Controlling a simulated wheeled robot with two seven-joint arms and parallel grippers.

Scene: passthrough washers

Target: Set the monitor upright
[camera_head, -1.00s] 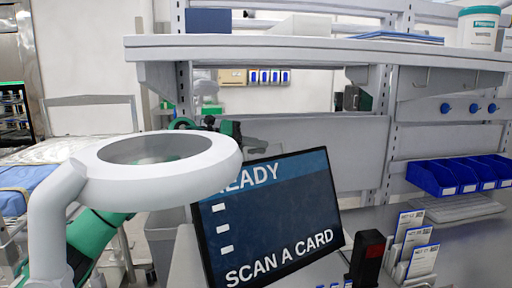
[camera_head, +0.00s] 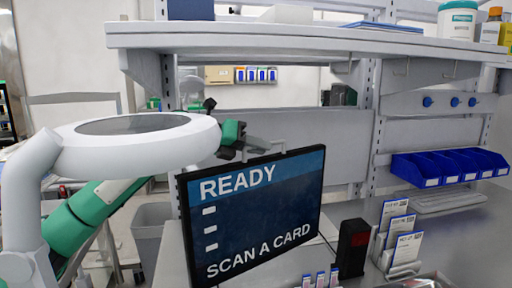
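The monitor (camera_head: 255,213) stands on the bench in the middle of the view, its dark blue screen reading "READY" and "SCAN A CARD". It looks close to upright, angled toward the right. My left gripper (camera_head: 268,146) is at the monitor's top edge, with its grey fingers partly hidden behind the frame. I cannot tell whether they touch or grip it. My green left arm passes behind a white ring-shaped lamp head. The monitor's base is not visible. My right gripper is out of view.
The white lamp head (camera_head: 140,135) fills the left foreground. A black card reader (camera_head: 353,248) and a card holder (camera_head: 402,270) stand right of the monitor. Blue bins (camera_head: 449,169) and a keyboard (camera_head: 452,201) are farther back. A shelf (camera_head: 300,42) spans above.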

